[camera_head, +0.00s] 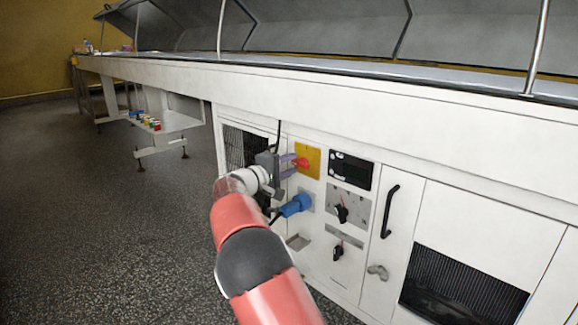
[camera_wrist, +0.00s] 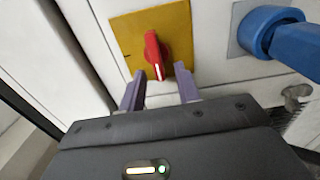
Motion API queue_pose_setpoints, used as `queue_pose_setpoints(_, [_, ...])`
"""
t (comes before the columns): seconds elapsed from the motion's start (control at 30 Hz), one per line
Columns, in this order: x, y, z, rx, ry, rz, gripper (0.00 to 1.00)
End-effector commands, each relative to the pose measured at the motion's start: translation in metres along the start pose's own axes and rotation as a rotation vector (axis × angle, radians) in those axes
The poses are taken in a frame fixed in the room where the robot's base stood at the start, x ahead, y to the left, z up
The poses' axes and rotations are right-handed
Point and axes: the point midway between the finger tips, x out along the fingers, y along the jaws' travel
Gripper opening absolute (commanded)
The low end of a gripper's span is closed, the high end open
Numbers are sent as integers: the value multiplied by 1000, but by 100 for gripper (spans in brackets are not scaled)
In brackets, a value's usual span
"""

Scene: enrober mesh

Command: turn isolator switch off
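The isolator switch is a red rotary handle (camera_wrist: 156,55) on a yellow square plate (camera_wrist: 181,24), set on the white machine front. In the head view the red handle (camera_head: 301,163) and yellow plate (camera_head: 311,156) show just right of my gripper (camera_head: 288,167). In the wrist view my gripper (camera_wrist: 160,82) has its two purple fingers apart, with nothing held between them. The lower end of the red handle, with its white mark, lies at the gap between the fingertips. I cannot tell whether the fingers touch it.
A blue plug and socket (camera_head: 296,205) sit just below the switch; they also show in the wrist view (camera_wrist: 272,29). A black panel (camera_head: 350,171), black knobs (camera_head: 342,213) and a black door handle (camera_head: 389,211) are to the right. Open floor (camera_head: 100,230) lies left.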

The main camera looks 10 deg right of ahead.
Motion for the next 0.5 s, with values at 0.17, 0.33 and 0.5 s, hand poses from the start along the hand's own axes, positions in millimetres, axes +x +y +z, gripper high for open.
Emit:
queue_pose_setpoints(0.17, [-28, 0, -1, 0, 5, -1, 33])
queue_pose_setpoints(0.33, [-56, 0, -1, 0, 4, 0, 33])
queue_pose_setpoints(0.5, [-72, 0, -1, 0, 2, 0, 33])
